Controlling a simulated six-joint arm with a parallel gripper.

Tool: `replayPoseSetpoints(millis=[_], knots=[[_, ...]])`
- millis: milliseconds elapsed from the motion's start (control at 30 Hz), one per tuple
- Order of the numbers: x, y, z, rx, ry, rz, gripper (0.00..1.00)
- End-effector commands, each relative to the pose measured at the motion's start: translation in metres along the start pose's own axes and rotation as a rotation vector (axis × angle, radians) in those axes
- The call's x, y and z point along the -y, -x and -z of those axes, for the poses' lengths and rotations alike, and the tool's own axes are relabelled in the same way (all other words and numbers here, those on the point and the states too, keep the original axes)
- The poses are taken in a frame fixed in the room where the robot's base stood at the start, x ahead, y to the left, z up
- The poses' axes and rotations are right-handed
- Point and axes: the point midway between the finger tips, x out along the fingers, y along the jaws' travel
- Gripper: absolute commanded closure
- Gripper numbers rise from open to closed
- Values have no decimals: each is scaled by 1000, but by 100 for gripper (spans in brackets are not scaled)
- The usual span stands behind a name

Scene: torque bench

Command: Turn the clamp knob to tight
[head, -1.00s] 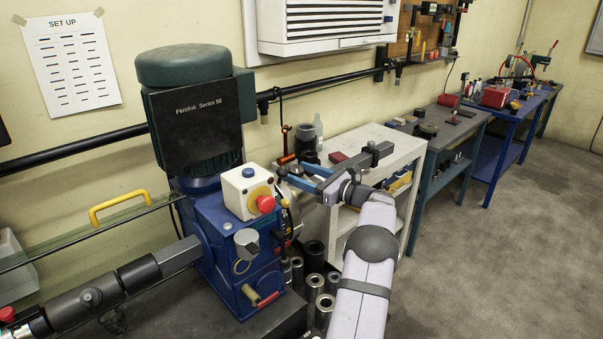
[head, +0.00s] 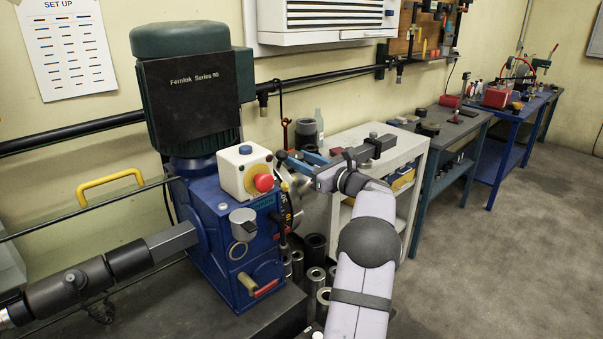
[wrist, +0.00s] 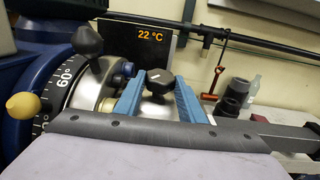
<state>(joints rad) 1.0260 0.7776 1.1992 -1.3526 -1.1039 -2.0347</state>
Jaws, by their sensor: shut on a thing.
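A dark knob with a white line on its top (wrist: 156,80) sits in the wrist view between the two blue fingers of my gripper (wrist: 155,92). The fingers are shut on it, one on each side. The knob stands beside a silver drum with a black dial ring (wrist: 62,84) marked 60°. In the head view my gripper (head: 296,166) reaches the right side of the blue machine (head: 228,215). The fingers and machine parts mostly hide the knob there.
A black lever knob (wrist: 87,41) and a yellow ball knob (wrist: 22,105) stand left of my fingers. A control box with a red button (head: 264,183) is close to the gripper. Several metal cylinders (head: 316,274) stand below. A white cart (head: 399,155) is behind.

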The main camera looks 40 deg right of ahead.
Motion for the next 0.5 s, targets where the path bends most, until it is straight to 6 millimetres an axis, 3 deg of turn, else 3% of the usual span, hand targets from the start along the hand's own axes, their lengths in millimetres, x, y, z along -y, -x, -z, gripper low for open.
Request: replayPoseSetpoints(millis=[500], knots=[[-3, 1, -4, 10, -18, 116, 87]])
